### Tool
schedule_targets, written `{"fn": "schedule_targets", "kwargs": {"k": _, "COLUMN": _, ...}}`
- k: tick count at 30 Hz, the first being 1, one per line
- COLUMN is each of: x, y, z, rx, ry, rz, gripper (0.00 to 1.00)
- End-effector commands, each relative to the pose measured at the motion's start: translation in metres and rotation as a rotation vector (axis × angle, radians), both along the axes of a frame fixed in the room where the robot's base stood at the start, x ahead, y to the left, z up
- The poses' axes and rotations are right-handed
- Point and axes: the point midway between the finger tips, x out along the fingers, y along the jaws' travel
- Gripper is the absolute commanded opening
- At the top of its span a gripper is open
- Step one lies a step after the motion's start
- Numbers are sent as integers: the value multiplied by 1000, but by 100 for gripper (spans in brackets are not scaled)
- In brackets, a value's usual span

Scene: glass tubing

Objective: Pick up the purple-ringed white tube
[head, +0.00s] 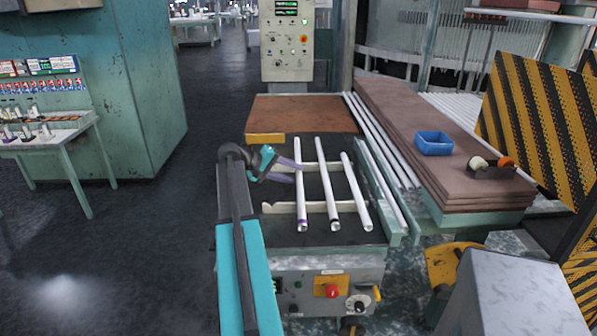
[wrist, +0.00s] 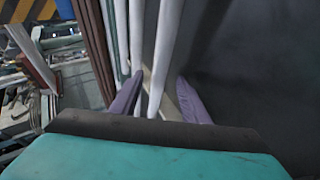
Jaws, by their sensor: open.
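The purple-ringed white tube (head: 300,185) is the leftmost of three white tubes in the head view. Its purple ring shows near its front end, and it rests across two pale notched supports. My gripper (head: 297,172) is open at the tube's left side, with its purple-grey fingertips close to the tube's middle. In the wrist view, a white tube (wrist: 166,45), apparently this same one, runs between the open fingers of my gripper (wrist: 160,78). Its ring is not visible there. I cannot tell whether the fingers touch it.
A dark-ringed middle tube (head: 325,185) and a right tube (head: 356,190) lie alongside on the supports. A control panel (head: 330,285) is in front. A brown board stack (head: 400,130) with a blue bin (head: 433,143) stands right.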

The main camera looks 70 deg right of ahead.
Motion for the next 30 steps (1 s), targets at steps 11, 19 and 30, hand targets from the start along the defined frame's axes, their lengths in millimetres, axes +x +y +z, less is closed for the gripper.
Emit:
{"fn": "schedule_targets", "kwargs": {"k": 11, "x": -5, "y": -6, "z": -6, "rx": -1, "ry": 0, "rz": 1, "gripper": 42}}
{"fn": "schedule_targets", "kwargs": {"k": 19, "x": -5, "y": -6, "z": -5, "rx": 0, "ry": -1, "rz": 1, "gripper": 42}}
{"fn": "schedule_targets", "kwargs": {"k": 30, "x": -4, "y": -6, "z": -6, "rx": 0, "ry": -1, "rz": 2, "gripper": 0}}
